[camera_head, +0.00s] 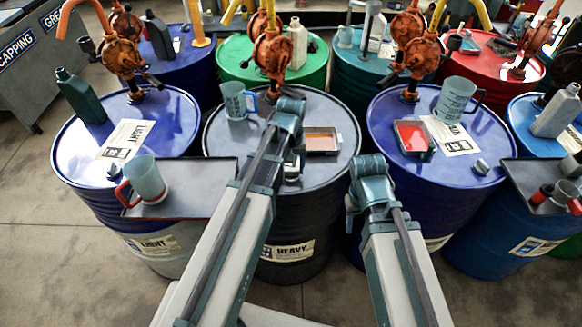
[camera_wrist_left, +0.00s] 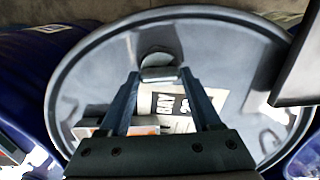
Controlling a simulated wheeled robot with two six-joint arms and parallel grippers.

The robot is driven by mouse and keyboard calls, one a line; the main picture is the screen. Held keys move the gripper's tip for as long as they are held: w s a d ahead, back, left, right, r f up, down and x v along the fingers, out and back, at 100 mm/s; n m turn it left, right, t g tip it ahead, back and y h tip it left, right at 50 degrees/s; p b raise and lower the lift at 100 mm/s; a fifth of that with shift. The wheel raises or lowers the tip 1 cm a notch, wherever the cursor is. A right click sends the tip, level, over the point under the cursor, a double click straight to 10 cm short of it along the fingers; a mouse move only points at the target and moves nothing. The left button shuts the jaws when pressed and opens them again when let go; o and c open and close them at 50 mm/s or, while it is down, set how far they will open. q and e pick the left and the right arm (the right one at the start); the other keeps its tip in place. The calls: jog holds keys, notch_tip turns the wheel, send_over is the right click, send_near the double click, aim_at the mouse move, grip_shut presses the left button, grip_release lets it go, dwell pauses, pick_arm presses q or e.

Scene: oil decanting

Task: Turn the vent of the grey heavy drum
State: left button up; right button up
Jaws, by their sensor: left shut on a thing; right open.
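The grey heavy drum (camera_head: 225,137), labelled HEAVY, stands in the middle of the head view. Its grey lid (camera_wrist_left: 225,45) fills most of the left wrist view. The vent (camera_wrist_left: 158,62) is a small metal cap on this lid. My left gripper (camera_wrist_left: 158,78) reaches down over the lid and is shut on the vent, with a finger at each side. In the head view my left gripper (camera_head: 293,165) is partly hidden by its own arm. My right gripper (camera_head: 353,207) is open and empty, between the grey drum and the blue drum at right; its fingers are hardly visible.
On the grey lid stand a clear jug (camera_head: 236,101), an orange hand pump (camera_head: 272,52) and a tray with red liquid (camera_head: 321,141). Blue drums stand left (camera_head: 75,160) and right (camera_head: 485,130). A dark shelf (camera_head: 205,190) with a red-handled jug (camera_head: 146,178) juts out at left.

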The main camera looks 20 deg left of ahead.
aim_at(291, 170)
pick_arm(q)
jog(key=shift+n, duration=0.5)
dwell(0.3)
jog(key=o, duration=1.4)
jog(key=shift+r, duration=0.1)
notch_tip(291, 170, up, 14)
jog(key=p, duration=1.3)
jog(key=shift+f+p, duration=0.2)
jog(key=shift+p, duration=0.2)
